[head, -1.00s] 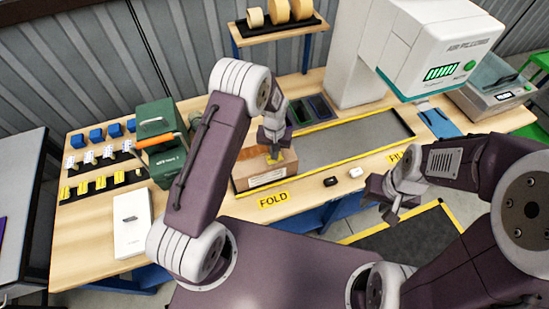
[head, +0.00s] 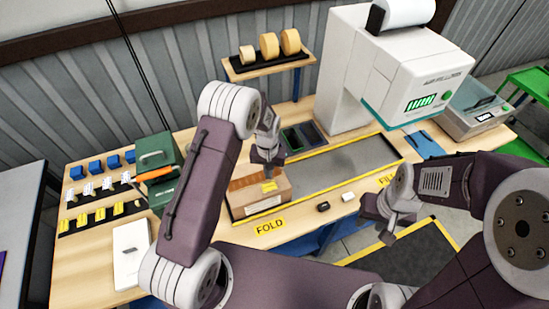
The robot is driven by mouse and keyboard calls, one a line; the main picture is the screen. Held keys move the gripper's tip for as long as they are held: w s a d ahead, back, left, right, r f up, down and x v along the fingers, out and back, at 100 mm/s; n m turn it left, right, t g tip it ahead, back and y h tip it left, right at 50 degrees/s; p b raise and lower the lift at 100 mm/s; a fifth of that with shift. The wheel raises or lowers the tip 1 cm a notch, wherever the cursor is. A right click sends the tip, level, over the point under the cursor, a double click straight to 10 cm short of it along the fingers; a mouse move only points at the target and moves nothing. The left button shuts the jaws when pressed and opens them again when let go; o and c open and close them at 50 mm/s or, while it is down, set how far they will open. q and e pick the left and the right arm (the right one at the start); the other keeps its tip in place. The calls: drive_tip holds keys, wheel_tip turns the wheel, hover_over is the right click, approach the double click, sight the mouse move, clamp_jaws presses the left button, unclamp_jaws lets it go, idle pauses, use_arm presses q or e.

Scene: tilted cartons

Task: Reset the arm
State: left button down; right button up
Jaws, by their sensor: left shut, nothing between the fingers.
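My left gripper (head: 267,163) hangs over a brown cardboard carton (head: 247,202). It is shut with nothing in it, and its tips point down just above or behind the carton's top; the exact gap cannot be told. The carton stands on the bench at the left end of the yellow-edged grey strip. It has a white label on its front and a yellow patch (head: 269,187) on top. My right gripper (head: 377,222) is beyond the bench's front edge, empty, with its fingers apart.
A white and teal machine (head: 425,90) stands at the back right. A green box (head: 158,160) with an orange-handled tool is at the left, near rows of small blue, white and yellow pieces. A tape shelf (head: 268,66) is behind. The grey strip (head: 345,165) is clear.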

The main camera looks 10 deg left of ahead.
use_arm(q)
wheel_tip(320, 180, up, 4)
drive_tip(key=a+t+b, duration=0.2)
drive_tip(key=a+b, duration=0.1)
drive_tip(key=b, duration=0.6)
drive_tip(key=s+a+f+b, duration=0.1)
drive_tip(key=s+f+b, duration=0.1)
drive_tip(key=s, duration=1.6)
drive_tip(key=shift+a+m+g+b, duration=0.2)
drive_tip(key=shift+m+g+b, duration=0.1)
drive_tip(key=shift+g+b, duration=0.1)
drive_tip(key=shift+s, duration=0.1)
